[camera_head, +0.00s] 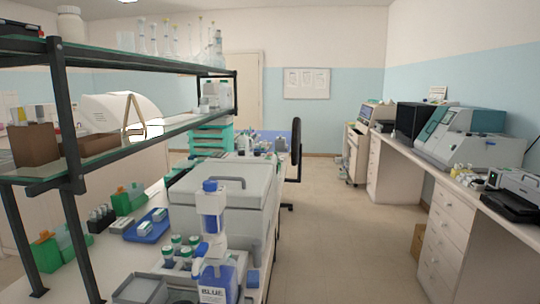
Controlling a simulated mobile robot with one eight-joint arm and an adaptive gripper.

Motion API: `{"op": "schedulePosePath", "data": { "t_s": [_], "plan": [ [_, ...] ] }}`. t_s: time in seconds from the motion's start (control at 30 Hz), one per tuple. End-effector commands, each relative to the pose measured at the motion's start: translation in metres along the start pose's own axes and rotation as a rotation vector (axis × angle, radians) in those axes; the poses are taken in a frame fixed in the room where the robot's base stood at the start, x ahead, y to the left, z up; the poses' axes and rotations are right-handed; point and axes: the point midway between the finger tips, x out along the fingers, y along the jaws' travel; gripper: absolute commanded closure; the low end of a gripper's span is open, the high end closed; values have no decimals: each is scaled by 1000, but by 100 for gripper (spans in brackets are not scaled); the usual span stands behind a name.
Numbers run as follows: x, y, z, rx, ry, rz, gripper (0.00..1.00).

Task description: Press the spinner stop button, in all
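I see no part labelled as a spinner and no stop button that I can make out. A large grey lidded machine (262,188) stands on the near bench and could be the spinner; I cannot tell. Its lid looks closed, with a dark handle on top. Its front is not clearly visible, and a dispenser bottle (211,222) hides part of it. My gripper is not in view.
A two-tier shelf (66,120) with glassware rises above the near bench at left. Green boxes, a blue tray (146,232) and capped jars crowd the bench. Instruments line the right counter (437,170). The floor aisle (335,225) is clear; a dark chair (296,150) stands farther back.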

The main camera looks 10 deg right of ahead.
Motion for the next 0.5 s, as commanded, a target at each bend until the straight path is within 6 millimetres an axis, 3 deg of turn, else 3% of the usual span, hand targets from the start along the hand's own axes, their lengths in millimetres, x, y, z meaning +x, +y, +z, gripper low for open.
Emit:
{"op": "schedulePosePath", "data": {
  "t_s": [0.03, 0.13, 0.5],
  "plan": [
    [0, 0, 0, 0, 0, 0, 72],
    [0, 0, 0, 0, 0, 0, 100],
    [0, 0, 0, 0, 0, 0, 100]
  ]
}}
